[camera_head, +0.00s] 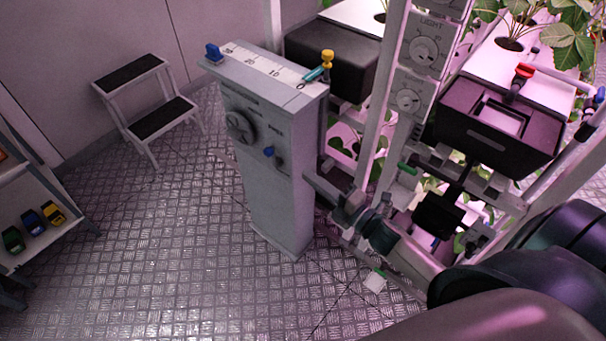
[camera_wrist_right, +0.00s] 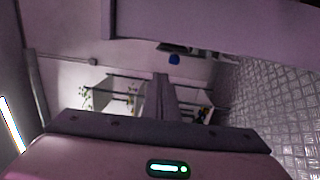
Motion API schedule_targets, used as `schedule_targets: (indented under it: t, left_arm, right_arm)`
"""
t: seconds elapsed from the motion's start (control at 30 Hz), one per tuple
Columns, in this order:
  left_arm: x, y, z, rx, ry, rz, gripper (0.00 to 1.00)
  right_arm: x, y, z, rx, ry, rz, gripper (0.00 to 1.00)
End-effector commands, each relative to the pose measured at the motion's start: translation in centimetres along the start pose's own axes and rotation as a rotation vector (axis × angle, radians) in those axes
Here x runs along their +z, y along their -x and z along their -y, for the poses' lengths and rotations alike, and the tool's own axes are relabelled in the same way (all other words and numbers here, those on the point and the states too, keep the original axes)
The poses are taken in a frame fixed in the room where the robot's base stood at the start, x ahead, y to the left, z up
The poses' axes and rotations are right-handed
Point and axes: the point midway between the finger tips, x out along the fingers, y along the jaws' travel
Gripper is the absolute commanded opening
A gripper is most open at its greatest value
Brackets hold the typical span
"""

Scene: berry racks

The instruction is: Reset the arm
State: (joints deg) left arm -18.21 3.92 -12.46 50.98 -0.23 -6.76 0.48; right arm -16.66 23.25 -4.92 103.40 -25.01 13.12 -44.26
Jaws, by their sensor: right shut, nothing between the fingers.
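My right arm comes in from the lower right of the head view. Its gripper (camera_head: 316,184) is small there, at the right side of the grey control cabinet (camera_head: 285,185), and I cannot tell whether it touches it. In the right wrist view the fingers (camera_wrist_right: 160,90) are together, with nothing held between them. My left gripper is not in view.
The cabinet has a scale on top, a blue slider (camera_head: 212,52) and a yellow knob (camera_head: 327,57). Plant racks with black boxes (camera_head: 500,125) crowd the right. A step stool (camera_head: 150,95) stands at the back left. The metal floor (camera_head: 150,240) is clear left of the cabinet.

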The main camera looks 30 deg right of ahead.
Motion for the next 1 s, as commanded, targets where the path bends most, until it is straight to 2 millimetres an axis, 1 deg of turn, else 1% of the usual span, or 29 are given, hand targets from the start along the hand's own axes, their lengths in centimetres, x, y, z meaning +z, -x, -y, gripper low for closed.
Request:
schedule_targets:
  t: [0.03,0.17,0.43,0.77,0.87,0.97,1.0]
  left_arm:
    - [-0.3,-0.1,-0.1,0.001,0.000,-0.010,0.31]
    - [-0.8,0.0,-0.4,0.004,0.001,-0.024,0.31]
    - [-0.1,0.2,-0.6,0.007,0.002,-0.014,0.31]
    - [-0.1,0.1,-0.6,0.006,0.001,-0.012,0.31]
    - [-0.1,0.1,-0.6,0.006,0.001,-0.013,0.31]
    - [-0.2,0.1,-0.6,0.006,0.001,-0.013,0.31]
    - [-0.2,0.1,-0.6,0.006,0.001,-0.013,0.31]
  right_arm:
    - [0.0,0.4,0.0,0.000,0.000,-0.001,0.00]
    - [0.0,0.9,-0.2,0.000,0.000,0.000,0.00]
    - [0.0,1.0,-0.3,0.000,0.000,0.000,0.00]
    - [0.0,1.0,-0.2,-0.001,-0.002,0.001,0.00]
    - [0.1,1.1,0.6,-0.014,-0.023,0.010,0.00]
    - [0.3,1.4,2.6,-0.047,-0.078,0.033,0.00]
    - [0.4,1.6,3.8,-0.066,-0.111,0.046,0.00]
